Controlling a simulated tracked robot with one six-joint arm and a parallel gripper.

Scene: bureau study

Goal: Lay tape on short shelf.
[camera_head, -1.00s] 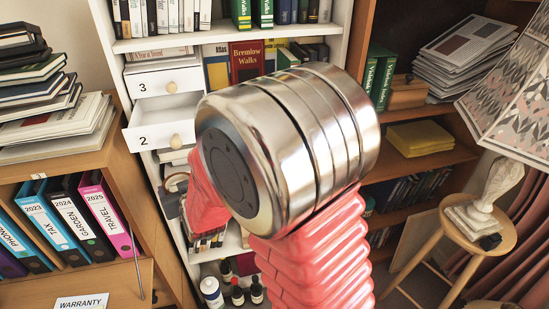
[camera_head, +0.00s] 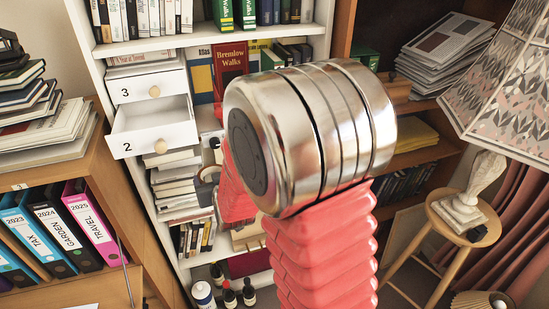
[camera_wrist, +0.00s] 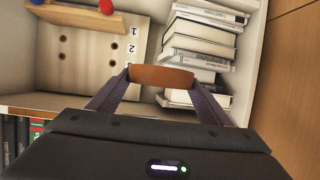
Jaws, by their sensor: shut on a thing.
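My gripper (camera_wrist: 161,84) is shut on a brown piece, apparently the tape (camera_wrist: 162,76), in the wrist view. The tape spans the two dark fingers and shows as a short orange-brown band. In the head view, my arm hides most of the gripper and the tape. The white bookcase (camera_head: 143,48) stands in front of me with several shelves. In the wrist view, the gripper is in front of a pale compartment with a stack of books (camera_wrist: 200,45) beyond the tape. I cannot tell which shelf is the short one.
Drawer 2 (camera_head: 152,140) sticks out below drawer 3 (camera_head: 143,88). A numbered board (camera_wrist: 90,55) with holes is left in the wrist view. Bottles (camera_head: 229,296) stand low in the bookcase. Binders (camera_head: 60,235) are at left; a lamp (camera_head: 505,80) and stool (camera_head: 465,225) are at right.

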